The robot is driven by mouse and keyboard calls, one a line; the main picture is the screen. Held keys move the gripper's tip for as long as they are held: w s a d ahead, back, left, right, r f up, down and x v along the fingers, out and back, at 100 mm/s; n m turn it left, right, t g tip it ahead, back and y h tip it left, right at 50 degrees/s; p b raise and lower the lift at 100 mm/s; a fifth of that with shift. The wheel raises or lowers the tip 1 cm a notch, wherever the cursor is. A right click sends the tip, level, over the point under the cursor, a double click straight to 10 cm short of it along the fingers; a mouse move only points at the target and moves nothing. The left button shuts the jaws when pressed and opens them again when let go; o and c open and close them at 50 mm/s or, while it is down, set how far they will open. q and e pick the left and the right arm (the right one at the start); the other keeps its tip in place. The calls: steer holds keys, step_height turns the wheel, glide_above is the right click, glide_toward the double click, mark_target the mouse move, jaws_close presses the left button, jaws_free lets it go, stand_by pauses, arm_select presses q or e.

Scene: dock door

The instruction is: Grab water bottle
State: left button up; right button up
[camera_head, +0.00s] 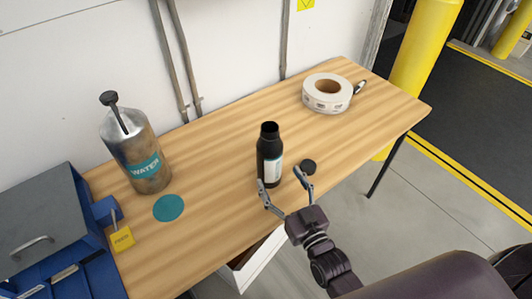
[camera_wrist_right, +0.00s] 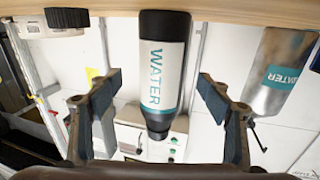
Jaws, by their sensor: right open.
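The water bottle (camera_head: 270,152) is black with a white label and stands upright, uncapped, near the front edge of the wooden table. In the right wrist view the bottle (camera_wrist_right: 165,65) appears upside down, its label reading WATER. My right gripper (camera_head: 281,178) is open and empty at the table's front edge, its fingers pointing at the bottle. In the wrist view its fingertips (camera_wrist_right: 160,85) lie either side of the bottle, with gaps on both sides; the bottle looks still ahead of them. A black cap (camera_head: 308,166) lies right of the bottle. My left gripper is out of view.
A metal canister (camera_head: 135,158) labelled WATER stands at the left by a teal disc (camera_head: 168,208). A tape roll (camera_head: 327,93) lies at the back right. A blue-grey box (camera_head: 42,225) is far left. The table around the bottle is mostly clear.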

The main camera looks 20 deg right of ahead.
mark_target(274, 172)
steer(key=shift+w+a+r, duration=0.1)
steer(key=shift+w+a, duration=0.05)
steer(key=shift+w, duration=0.45)
steer(key=shift+w+a, duration=0.1)
steer(key=shift+w, duration=0.5)
steer(key=w, duration=0.3)
steer(key=shift+w+a+f+p, duration=0.25)
steer(key=shift+w+a+p, duration=0.05)
steer(key=shift+w+p, duration=0.05)
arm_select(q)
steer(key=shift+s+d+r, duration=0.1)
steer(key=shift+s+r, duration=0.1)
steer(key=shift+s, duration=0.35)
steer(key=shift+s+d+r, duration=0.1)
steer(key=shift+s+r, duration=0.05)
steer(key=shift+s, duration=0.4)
arm_select(e)
steer(key=c, duration=1.4)
